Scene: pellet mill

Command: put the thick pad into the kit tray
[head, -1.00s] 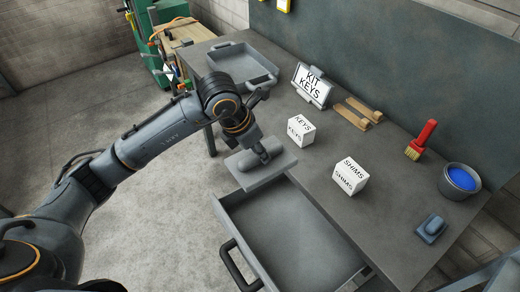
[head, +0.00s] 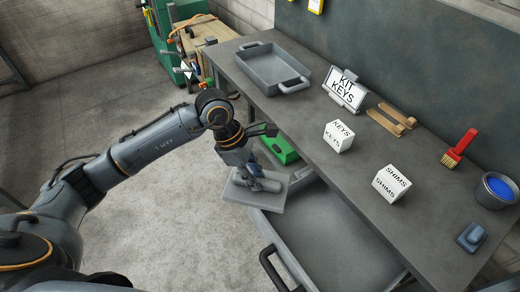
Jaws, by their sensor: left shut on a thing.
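The thick pad (head: 240,192) is a flat grey slab with a raised grip on top. My left gripper (head: 256,178) is shut on that grip and holds the pad in the air, in front of the bench, by the left end of the open drawer. The gripper hides part of the pad's top. The kit tray (head: 273,70) is a grey, low-walled tray with end handles, standing at the far left end of the bench. It looks empty and is apart from the pad. My right gripper is not in view.
An open drawer (head: 335,240) juts out below the bench (head: 300,115). A KIT KEYS sign (head: 344,91), a KEYS block (head: 338,136), a SHIMS block (head: 392,183), wooden pieces (head: 391,119), a brush (head: 459,149) and a blue-filled pot (head: 496,190) stand on it. A green box (head: 279,149) shows below.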

